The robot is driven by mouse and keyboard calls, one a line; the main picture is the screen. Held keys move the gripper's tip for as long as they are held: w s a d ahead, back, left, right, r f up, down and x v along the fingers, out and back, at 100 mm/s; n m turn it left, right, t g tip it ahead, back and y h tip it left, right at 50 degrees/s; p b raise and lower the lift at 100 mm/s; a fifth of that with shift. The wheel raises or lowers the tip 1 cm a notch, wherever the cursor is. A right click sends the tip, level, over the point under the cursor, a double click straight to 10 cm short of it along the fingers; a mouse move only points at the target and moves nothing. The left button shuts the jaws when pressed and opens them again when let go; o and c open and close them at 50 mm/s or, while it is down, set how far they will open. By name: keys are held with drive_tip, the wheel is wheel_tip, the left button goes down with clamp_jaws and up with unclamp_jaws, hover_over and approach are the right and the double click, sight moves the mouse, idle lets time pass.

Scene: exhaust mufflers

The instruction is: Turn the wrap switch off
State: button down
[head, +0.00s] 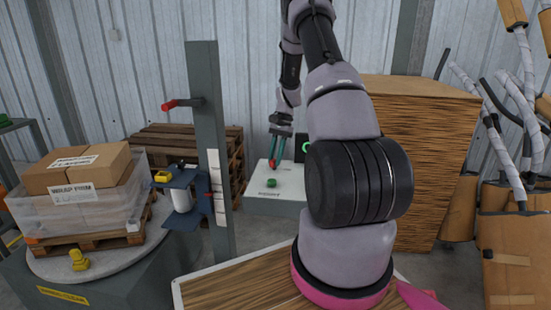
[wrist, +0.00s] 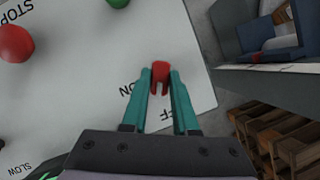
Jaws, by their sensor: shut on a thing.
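The wrap switch is a small red knob (wrist: 160,72) on a white control panel (wrist: 60,110). ON and OFF labels are printed beside it, upside down in the wrist view; a finger partly hides OFF. My gripper (wrist: 160,85) has its two teal fingers closed around the red knob, one on each side. In the head view my gripper (head: 277,155) reaches down to the panel (head: 290,187), with the red knob (head: 272,163) at its fingertips. I cannot tell which label the switch points to.
A red button (wrist: 14,44) by STOP and a green button (wrist: 118,2) sit on the panel; the green one (head: 271,183) shows in the head view. A grey post (head: 208,130) with a red handle stands left of the panel. Boxes (head: 80,172) sit on a turntable further left.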

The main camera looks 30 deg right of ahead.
drive_tip(key=n+g+h, duration=0.1)
drive_tip(key=n, duration=0.4)
drive_tip(key=shift+w, duration=0.15)
drive_tip(key=shift+n+h, duration=0.3)
idle(0.3)
drive_tip(key=c, duration=0.7)
unclamp_jaws()
drive_tip(key=shift+a, duration=0.1)
drive_tip(key=shift+w+v, duration=0.2)
drive_tip(key=shift+v, duration=5.25)
drive_tip(key=shift+f, duration=0.1)
